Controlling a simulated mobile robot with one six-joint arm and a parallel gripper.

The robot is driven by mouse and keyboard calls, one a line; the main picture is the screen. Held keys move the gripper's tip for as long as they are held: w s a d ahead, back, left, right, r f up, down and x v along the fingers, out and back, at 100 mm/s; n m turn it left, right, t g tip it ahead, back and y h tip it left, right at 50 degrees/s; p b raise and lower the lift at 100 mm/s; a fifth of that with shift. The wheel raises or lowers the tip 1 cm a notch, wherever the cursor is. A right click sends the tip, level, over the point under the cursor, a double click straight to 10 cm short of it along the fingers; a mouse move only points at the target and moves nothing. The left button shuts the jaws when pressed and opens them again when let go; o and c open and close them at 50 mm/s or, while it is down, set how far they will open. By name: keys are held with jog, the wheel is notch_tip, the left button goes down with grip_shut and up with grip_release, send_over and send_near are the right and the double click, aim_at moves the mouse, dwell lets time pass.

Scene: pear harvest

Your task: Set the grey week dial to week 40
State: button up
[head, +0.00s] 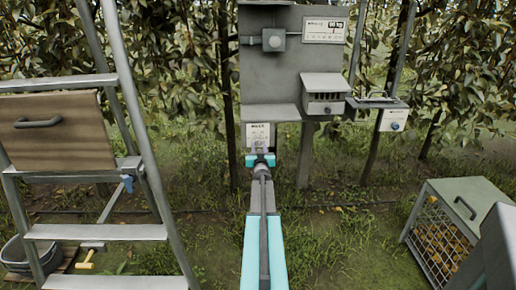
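My gripper (260,160) is in the middle of the head view, with my arm reaching up to it from the bottom edge. It is in front of the lower part of a small white labelled plate (258,134) below the grey panel's shelf. The gripper covers what is there, and I cannot tell whether it touches anything or whether its fingers are open. No grey week dial can be picked out for sure. A grey round knob on a square box (273,40) sits high on the panel. The labels are too small to read.
The grey panel (262,78) carries a label card (324,31) and a slotted box (323,94). A white plate with a blue knob (396,126) hangs at right. A ladder (95,232) stands left, and a mesh-sided crate (442,235) stands right. Grass between them is open.

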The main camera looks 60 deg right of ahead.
jog(key=shift+a, duration=0.45)
jog(key=shift+c, duration=0.3)
jog(key=shift+d, duration=0.3)
jog(key=shift+d+r, duration=0.1)
jog(key=shift+d, duration=0.05)
jog(key=shift+m, duration=0.4)
jog(key=shift+d+r+m+p, duration=0.1)
jog(key=shift+m+p, duration=0.25)
jog(key=shift+m, duration=0.05)
jog(key=m+p, duration=0.1)
jog(key=m, duration=0.2)
jog(key=shift+m, duration=0.4)
jog(key=m+p, duration=0.1)
jog(key=m, duration=0.3)
jog(key=shift+m, duration=0.4)
